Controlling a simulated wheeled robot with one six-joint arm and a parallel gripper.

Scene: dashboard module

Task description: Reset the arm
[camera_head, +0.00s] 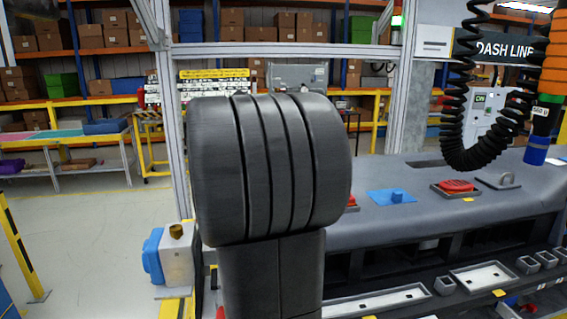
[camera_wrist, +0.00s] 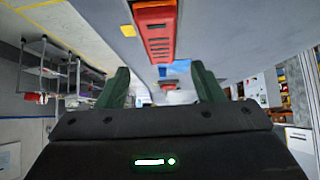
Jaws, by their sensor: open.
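My gripper (camera_wrist: 162,88) shows in the wrist view with its two green fingers apart and nothing between them. Beyond the fingertips, a red part (camera_wrist: 155,30) and a blue part (camera_wrist: 175,68) show on the grey dashboard surface (camera_wrist: 220,30). In the head view, my own dark arm link fills the middle and hides my gripper and part of the dashboard (camera_head: 430,220). A blue piece (camera_head: 392,197) and a red piece in a dark tray (camera_head: 456,187) lie on top of the dashboard.
A grey block with blue and yellow parts (camera_head: 172,255) stands left of my arm. A black coiled hose (camera_head: 455,95) hangs at the upper right. Open trays (camera_head: 375,302) line the front ledge. A metal frame post (camera_head: 403,90) rises behind.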

